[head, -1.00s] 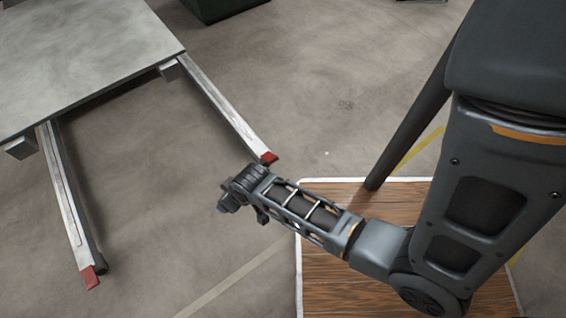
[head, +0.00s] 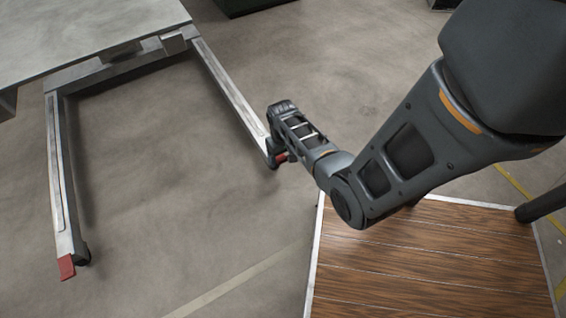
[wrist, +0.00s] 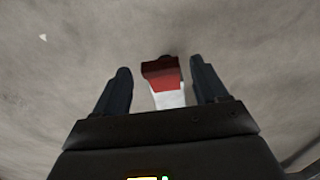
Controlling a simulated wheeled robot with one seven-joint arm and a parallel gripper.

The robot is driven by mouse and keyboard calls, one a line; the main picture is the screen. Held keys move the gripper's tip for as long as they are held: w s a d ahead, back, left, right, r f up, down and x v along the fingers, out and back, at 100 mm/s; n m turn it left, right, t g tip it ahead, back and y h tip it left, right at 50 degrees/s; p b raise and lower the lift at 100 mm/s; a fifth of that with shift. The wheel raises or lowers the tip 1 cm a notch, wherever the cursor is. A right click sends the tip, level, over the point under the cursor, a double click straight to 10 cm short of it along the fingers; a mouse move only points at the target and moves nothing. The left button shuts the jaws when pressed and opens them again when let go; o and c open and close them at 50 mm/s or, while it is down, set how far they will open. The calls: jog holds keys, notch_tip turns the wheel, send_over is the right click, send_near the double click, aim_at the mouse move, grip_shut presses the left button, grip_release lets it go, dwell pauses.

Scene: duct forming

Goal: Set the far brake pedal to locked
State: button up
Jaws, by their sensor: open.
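A red brake pedal (head: 281,157) sits at the end of the cart's right leg (head: 228,88), partly hidden by my arm in the head view. A second red pedal (head: 67,267) sits at the end of the left leg (head: 58,180), away from my arm. My gripper (wrist: 160,72) is open, and in the wrist view its two dark fingers stand on either side of the right-leg pedal (wrist: 161,74), with a gap on each side. The pedal has a dark red part and a brighter red part; its exact tilt is hard to tell.
The cart's grey top (head: 90,25) fills the upper left. A wooden platform (head: 430,265) with a pale edge lies at the lower right. A dark box (head: 250,5) stands at the top. Bare concrete floor (head: 170,170) lies between the legs.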

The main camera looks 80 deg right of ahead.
jog(key=shift+f+b, duration=0.55)
jog(key=shift+f, duration=0.95)
jog(key=shift+c, duration=0.2)
grip_shut()
jog(key=shift+a, duration=0.15)
